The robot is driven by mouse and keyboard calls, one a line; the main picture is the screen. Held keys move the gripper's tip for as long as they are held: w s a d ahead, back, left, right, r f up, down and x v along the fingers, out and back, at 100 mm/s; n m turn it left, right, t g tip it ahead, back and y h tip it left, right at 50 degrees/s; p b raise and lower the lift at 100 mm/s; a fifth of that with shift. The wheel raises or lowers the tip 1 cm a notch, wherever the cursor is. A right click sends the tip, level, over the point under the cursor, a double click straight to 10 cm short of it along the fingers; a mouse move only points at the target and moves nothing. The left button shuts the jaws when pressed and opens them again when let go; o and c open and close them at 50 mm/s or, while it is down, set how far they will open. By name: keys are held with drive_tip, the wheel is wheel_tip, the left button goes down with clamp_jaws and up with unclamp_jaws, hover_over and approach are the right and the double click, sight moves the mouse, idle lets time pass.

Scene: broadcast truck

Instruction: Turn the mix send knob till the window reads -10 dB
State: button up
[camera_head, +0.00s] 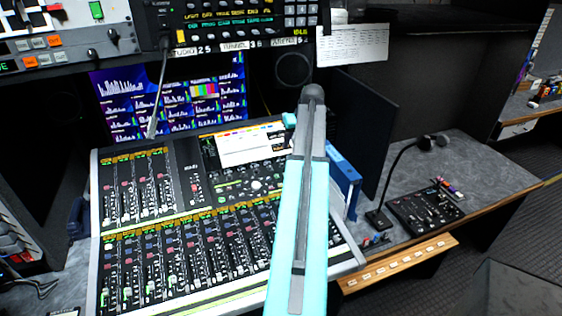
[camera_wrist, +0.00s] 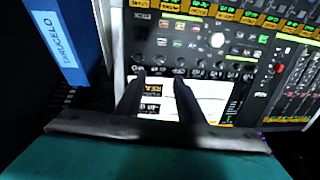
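The mixing console (camera_head: 95,225) fills the lower left of the head view, with rows of faders, lit strips and small knobs. A pale round knob (camera_head: 256,185) stands on its right part; a pale round knob also shows in the wrist view (camera_wrist: 217,40). I cannot tell which knob is the mix send knob, and no dB reading is legible. My gripper (camera_wrist: 157,82) is open, its two dark fingers apart over the console's white panel, with nothing visible between them. The fingertips are near a row of dark knobs (camera_wrist: 220,70); contact cannot be told. My arm hides part of the console.
A blue binder (camera_head: 343,182) stands right of the console, close beside my gripper in the wrist view (camera_wrist: 62,45). A monitor (camera_head: 170,98) and rack panel (camera_head: 235,20) are behind. A gooseneck lamp (camera_head: 405,160) and small control box (camera_head: 425,205) occupy the right desk.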

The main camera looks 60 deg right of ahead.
sight(284, 164)
drive_tip(key=shift+w+f, duration=0.1)
drive_tip(key=shift+f, duration=0.05)
drive_tip(key=shift+p+x, duration=2.65)
drive_tip(key=shift+x, duration=4.05)
drive_tip(key=c, duration=0.9)
drive_tip(key=shift+d, duration=0.4)
clamp_jaws()
drive_tip(key=shift+a, duration=0.25)
